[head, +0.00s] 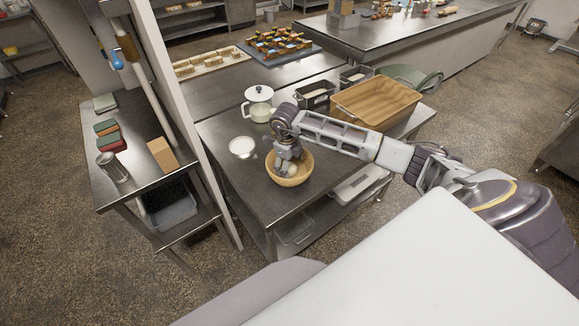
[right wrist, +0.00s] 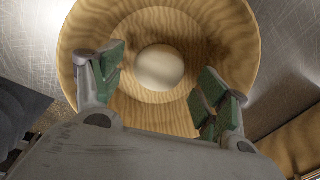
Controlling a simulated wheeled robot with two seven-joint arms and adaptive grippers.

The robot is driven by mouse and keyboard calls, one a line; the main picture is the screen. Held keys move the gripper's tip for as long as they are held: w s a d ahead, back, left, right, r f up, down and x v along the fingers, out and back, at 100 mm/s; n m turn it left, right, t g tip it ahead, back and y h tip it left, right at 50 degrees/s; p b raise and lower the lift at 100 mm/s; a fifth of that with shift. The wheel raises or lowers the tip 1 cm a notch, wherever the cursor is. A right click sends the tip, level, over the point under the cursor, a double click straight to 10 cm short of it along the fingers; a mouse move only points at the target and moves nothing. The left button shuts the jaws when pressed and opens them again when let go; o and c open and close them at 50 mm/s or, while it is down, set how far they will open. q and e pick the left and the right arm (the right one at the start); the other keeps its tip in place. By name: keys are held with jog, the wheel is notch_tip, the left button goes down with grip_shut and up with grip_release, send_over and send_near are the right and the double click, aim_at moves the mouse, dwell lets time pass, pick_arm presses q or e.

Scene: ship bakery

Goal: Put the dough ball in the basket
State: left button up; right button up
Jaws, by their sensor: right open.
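The dough ball (right wrist: 160,67) is pale and round and lies inside the round wooden basket (right wrist: 88,24), on its floor. The basket also shows in the head view (head: 303,172), standing at the front of the steel table. My right gripper (right wrist: 158,90) is open above the basket, with a finger on each side of the dough ball and a visible gap to it. In the head view my right gripper (head: 287,165) hides part of the basket, and a bit of the dough ball (head: 291,170) shows below it. My left gripper is not in view.
A white bowl (head: 242,147) stands left of the basket on the steel table (head: 222,125). A white lidded pot (head: 259,103), dark containers (head: 316,95) and a large wooden box (head: 374,102) stand behind. A pale post and a side shelf (head: 135,165) stand at the left.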

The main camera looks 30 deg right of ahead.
notch_tip(320, 180, up, 11)
jog(key=a+b, duration=0.1)
jog(key=b, duration=0.1)
jog(key=shift+s+f, duration=0.2)
jog(key=shift+s, duration=0.05)
dwell(0.6)
